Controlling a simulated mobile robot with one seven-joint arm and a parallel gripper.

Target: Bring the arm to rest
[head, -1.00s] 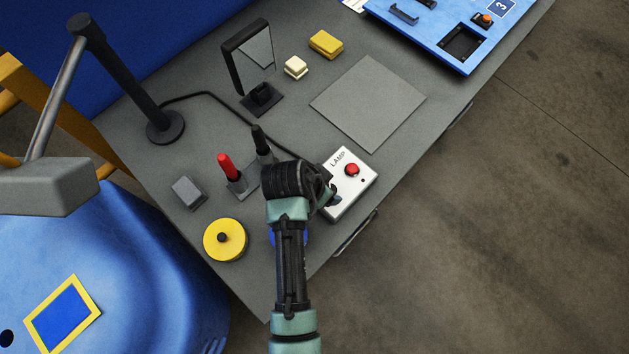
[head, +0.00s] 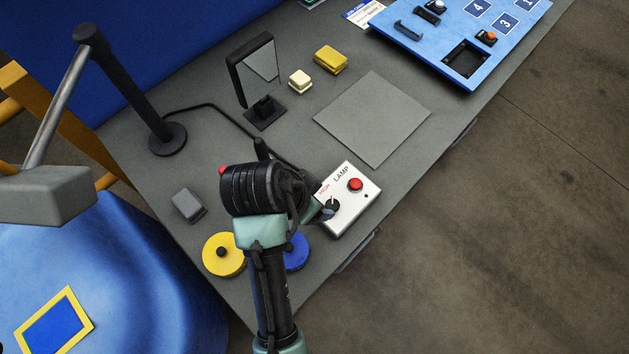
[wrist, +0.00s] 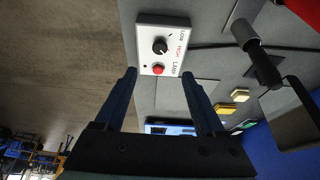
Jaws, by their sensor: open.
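My gripper (wrist: 159,88) is open in the wrist view, with its two dark fingers apart and nothing between them. The white lamp box (wrist: 164,43) shows beyond the fingertips, with a black knob (wrist: 160,45) and a red button (wrist: 157,69). In the head view my arm reaches over the front of the grey bench, just left of the lamp box (head: 349,200). There the wrist hides most of the gripper, and I cannot tell its exact height over the bench.
A yellow disc (head: 223,254), a partly hidden blue disc (head: 297,251) and a grey block (head: 187,205) lie near my arm. A black post (head: 133,90) stands at left. A mirror (head: 252,68), a grey pad (head: 373,118) and a blue panel (head: 453,52) are farther back.

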